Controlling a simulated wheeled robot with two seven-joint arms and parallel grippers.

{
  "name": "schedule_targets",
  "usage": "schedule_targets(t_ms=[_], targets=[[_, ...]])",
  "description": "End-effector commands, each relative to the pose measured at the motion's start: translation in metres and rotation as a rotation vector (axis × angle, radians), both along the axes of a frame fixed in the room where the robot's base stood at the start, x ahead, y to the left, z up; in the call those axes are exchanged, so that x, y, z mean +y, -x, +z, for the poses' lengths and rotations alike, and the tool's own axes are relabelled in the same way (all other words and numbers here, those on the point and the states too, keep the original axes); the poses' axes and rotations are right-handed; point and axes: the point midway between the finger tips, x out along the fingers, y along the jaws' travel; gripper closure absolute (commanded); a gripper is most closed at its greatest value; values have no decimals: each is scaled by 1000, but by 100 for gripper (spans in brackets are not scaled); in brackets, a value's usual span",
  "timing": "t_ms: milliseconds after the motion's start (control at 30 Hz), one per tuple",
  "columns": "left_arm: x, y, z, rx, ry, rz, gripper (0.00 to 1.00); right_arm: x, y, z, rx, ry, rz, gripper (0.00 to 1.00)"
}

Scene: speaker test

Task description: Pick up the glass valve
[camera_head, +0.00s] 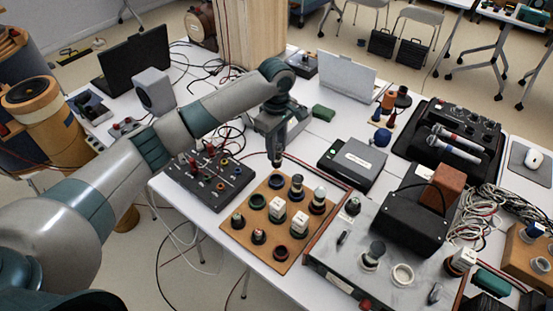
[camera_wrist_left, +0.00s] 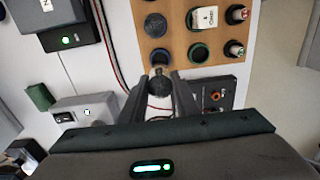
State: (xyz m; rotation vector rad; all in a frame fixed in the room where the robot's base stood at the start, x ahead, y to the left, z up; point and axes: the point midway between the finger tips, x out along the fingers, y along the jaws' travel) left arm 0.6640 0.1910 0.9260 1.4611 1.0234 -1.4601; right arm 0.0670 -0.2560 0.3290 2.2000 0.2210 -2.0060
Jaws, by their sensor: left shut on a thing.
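My left gripper (camera_head: 276,152) points down just above the back edge of the wooden board (camera_head: 236,226). In the left wrist view its two fingers (camera_wrist_left: 160,87) are shut on a small dark rounded thing (camera_wrist_left: 160,82), which I take to be the glass valve. Its glass is too dark and small to make out. In the head view, a dark tip (camera_head: 277,163) shows below the fingers, close over the board; I cannot tell how far above it is. A dark round socket (camera_head: 276,181) sits on the board near it. My right gripper is not in view.
The board holds several sockets, valves and white labelled boxes (camera_head: 300,221). A black control panel (camera_head: 209,180) stands to its left, a black box (camera_head: 352,161) behind right, and a grey metal chassis (camera_head: 338,245) close on its right. Cables (camera_head: 495,208) lie farther right.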

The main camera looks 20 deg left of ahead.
Motion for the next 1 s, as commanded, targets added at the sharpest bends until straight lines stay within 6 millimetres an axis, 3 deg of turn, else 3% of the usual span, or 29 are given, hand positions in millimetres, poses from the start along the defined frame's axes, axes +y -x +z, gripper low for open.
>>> schedule_targets(t_ms=[200, 767, 1000], targets=[[0, 0, 15, 0, 1, -1, 95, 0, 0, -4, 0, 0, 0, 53], [0, 1, 17, 0, 0, -8, 95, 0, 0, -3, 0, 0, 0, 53], [-3, 13, 37, -3, -2, -164, 95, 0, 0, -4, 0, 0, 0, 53]])
